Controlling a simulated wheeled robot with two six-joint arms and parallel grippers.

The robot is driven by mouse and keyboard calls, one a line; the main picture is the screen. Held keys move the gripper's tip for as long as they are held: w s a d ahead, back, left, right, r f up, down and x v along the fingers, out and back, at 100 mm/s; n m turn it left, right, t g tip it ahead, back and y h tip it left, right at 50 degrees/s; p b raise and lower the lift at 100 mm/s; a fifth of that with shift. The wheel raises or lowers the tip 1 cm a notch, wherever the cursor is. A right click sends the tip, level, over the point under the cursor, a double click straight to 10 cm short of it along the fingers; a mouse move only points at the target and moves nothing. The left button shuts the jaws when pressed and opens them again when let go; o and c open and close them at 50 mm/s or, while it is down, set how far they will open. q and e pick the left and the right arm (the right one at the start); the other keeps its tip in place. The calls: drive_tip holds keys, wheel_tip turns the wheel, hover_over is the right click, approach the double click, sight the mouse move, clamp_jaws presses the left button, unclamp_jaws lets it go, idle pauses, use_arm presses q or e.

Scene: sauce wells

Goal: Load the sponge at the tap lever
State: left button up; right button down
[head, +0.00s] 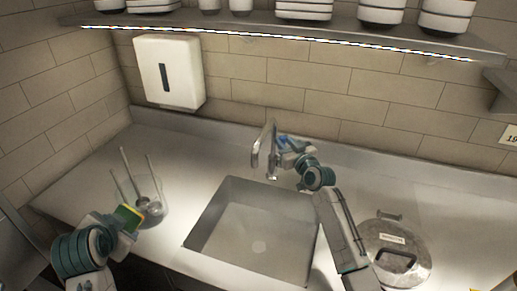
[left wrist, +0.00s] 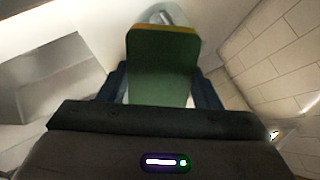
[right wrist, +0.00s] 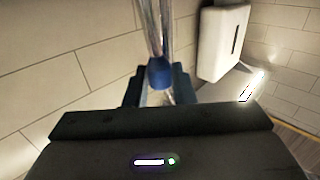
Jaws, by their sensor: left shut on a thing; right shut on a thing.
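The sponge (head: 129,217), green with a yellow layer, is in my left gripper (head: 122,222) at the left of the sink. In the left wrist view the sponge (left wrist: 162,70) stands between the fingers, its green face toward the camera. The metal tap (head: 268,142) stands behind the sink. My right gripper (head: 287,145) is at the tap's right side. In the right wrist view its fingers are shut on the blue-tipped tap lever (right wrist: 160,73). The rest of the lever is partly hidden by the fingers. The sponge is well apart from the tap.
The empty-looking sink (head: 255,225) lies in the middle. A clear holder with upright utensils (head: 149,205) stands close to the sponge. A round lidded metal well (head: 396,255) is at right. A white dispenser (head: 170,72) hangs on the wall, below a shelf (head: 290,32) of dishes.

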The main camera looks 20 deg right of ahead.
use_arm(q)
drive_tip(key=shift+s+a+f, duration=0.15)
drive_tip(key=shift+a+f, duration=0.05)
drive_tip(key=shift+f, duration=0.1)
drive_tip(key=shift+d+r, duration=0.1)
drive_tip(key=shift+d, duration=0.3)
use_arm(e)
drive_tip(key=shift+s+a+f, duration=0.2)
drive_tip(key=shift+s+f, duration=0.05)
drive_tip(key=shift+s, duration=0.05)
use_arm(q)
drive_tip(key=shift+a, duration=0.1)
use_arm(e)
drive_tip(key=c, duration=1.2)
unclamp_jaws()
drive_tip(key=shift+a, duration=0.1)
use_arm(q)
drive_tip(key=shift+r, duration=0.1)
use_arm(e)
drive_tip(key=shift+s, duration=0.15)
use_arm(q)
wheel_tip(320, 180, up, 4)
drive_tip(key=p, duration=0.4)
use_arm(e)
drive_tip(key=s+d, duration=0.2)
drive_tip(key=s, duration=0.9)
drive_tip(key=shift+s+d, duration=0.3)
